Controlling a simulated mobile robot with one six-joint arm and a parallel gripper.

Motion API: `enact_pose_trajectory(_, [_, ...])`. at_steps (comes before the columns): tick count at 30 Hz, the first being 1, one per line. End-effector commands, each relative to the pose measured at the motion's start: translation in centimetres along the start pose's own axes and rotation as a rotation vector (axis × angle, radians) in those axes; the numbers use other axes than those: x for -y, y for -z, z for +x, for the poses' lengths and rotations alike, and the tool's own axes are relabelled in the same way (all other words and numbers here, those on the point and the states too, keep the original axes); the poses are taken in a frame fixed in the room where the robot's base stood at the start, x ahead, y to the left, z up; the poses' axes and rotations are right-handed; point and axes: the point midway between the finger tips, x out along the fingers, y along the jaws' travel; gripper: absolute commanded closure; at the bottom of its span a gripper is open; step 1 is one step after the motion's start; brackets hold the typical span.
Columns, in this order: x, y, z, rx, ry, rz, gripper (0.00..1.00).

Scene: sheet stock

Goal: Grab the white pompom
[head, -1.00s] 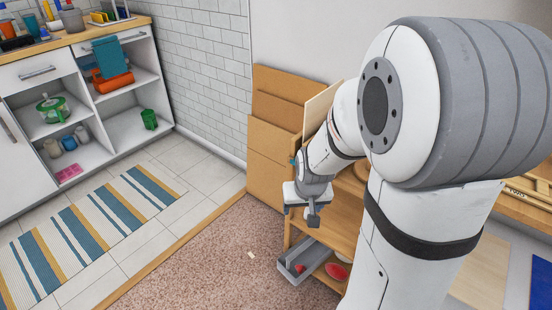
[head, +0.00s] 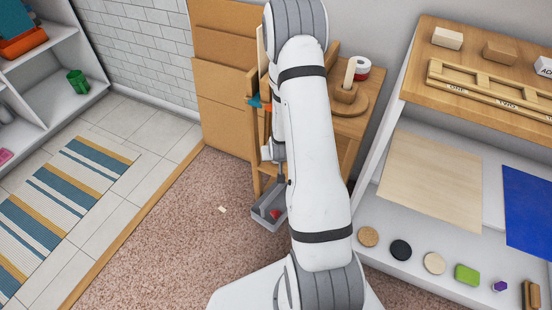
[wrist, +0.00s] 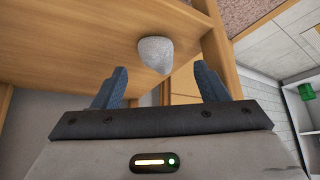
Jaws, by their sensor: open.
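A rounded, rough, whitish-grey thing that looks like the white pompom (wrist: 155,53) shows in the wrist view, against a wooden board (wrist: 90,35) close to its edge. I do not make it out in the head view. My gripper (wrist: 160,80) is open, with its two dark blue fingers spread and nothing between them. The pompom is ahead of the fingertips, roughly centred between them, and apart from them. In the head view my arm hides most of the gripper beside the small wooden shelf unit (head: 345,127).
A grey tray (head: 264,220) with a red thing sits low by the shelf unit. Cardboard panels (head: 235,80) stand behind. A white bench (head: 400,160) with wooden blocks and discs is on the right. The carpet (head: 180,240) is mostly clear, with a small white scrap (head: 222,209).

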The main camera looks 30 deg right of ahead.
Motion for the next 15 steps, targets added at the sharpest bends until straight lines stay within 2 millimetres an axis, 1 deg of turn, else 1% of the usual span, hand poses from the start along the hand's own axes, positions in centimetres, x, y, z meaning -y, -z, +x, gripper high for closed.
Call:
enact_pose_trajectory(1, [-0.1, -0.1, 0.9, 0.000, 0.000, 0.001, 0.33])
enact_pose_trajectory(6, [-0.7, -0.1, 3.5, 0.000, 0.000, 0.001, 0.33])
enact_pose_trajectory(9, [-0.6, 0.0, 4.6, 0.001, 0.000, 0.000, 0.33])
enact_pose_trajectory(12, [-0.6, 0.1, 5.0, 0.000, 0.000, 0.000, 0.33])
enact_pose_trajectory(15, [-0.6, 0.2, 5.0, 0.000, 0.000, 0.000, 0.33])
